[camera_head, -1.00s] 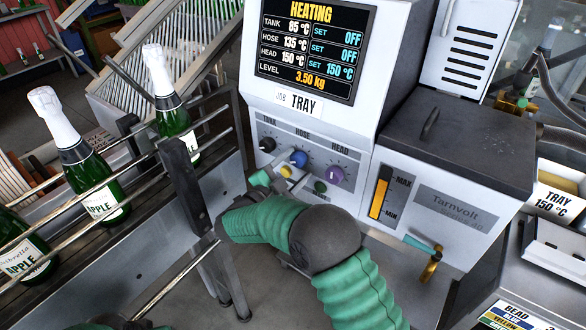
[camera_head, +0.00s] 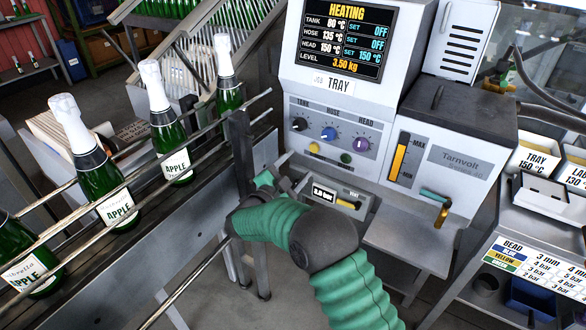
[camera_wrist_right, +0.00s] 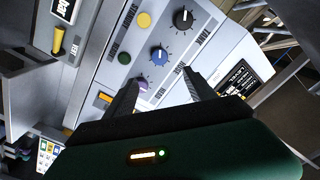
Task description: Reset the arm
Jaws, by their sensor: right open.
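My right arm in its green sleeve reaches up from the bottom of the head view. Its gripper (camera_head: 268,181) is in front of the white heating machine (camera_head: 375,103), below the knob row. In the right wrist view the gripper (camera_wrist_right: 158,80) is open, with two dark fingers apart and nothing between them. The black knob (camera_head: 299,124), blue knob (camera_head: 328,133) and purple knob (camera_head: 361,145) are in clear view. The screen (camera_head: 333,36) reads HEATING, tank 80 °C, head 150 °C; tank and hose are set OFF. My left gripper is out of view.
Foil-topped bottles (camera_head: 170,135) stand behind rails on a conveyor (camera_head: 140,225) at the left. A dark post (camera_head: 241,150) rises close to my right gripper. A small pressure panel (camera_head: 338,197) sits just right of it. Trays (camera_head: 540,160) and a bead chart (camera_head: 535,265) are at the right.

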